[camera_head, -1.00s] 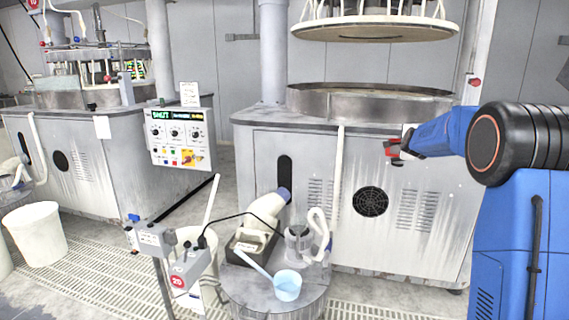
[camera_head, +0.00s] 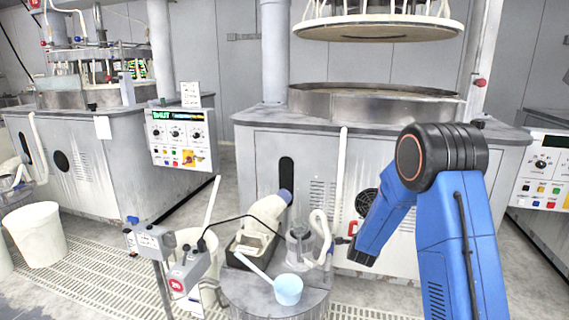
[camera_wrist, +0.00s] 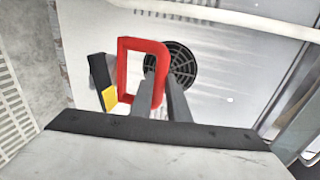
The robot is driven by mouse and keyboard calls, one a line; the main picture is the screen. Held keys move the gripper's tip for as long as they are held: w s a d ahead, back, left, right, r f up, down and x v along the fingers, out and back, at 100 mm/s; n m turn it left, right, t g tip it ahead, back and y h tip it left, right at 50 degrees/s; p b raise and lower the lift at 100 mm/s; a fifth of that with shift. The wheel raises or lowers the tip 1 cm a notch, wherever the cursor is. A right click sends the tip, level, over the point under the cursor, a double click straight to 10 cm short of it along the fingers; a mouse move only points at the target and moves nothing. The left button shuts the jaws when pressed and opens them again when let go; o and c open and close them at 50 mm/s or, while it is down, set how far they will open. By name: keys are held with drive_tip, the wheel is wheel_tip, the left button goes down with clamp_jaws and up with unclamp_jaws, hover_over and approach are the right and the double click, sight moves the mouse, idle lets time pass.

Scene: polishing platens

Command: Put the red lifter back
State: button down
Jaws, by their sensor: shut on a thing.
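The red lifter (camera_wrist: 123,68) shows in the wrist view as a red rectangular loop, with a dark piece and a yellow piece at its left. My gripper (camera_wrist: 163,80) is shut on the loop's right side. In the head view my gripper (camera_head: 347,240) is low in front of the machine cabinet, just right of the round stand (camera_head: 275,303). Only a small red bit of the lifter (camera_head: 353,228) shows there. The rest of it is too small or hidden to make out.
A white bucket (camera_head: 36,234) stands at the far left. The machine cabinet (camera_head: 262,165) is close behind my gripper.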

drive_tip(key=s+a+f+n+y, duration=0.1)
drive_tip(key=s+f+y, duration=0.1)
drive_tip(key=s+f, duration=0.6)
drive_tip(key=s+a+f+n+y, duration=0.2)
drive_tip(key=s+f, duration=0.7)
drive_tip(key=f, duration=1.1)
drive_tip(key=shift+s+a+t, duration=0.25)
drive_tip(key=shift+a+t, duration=0.05)
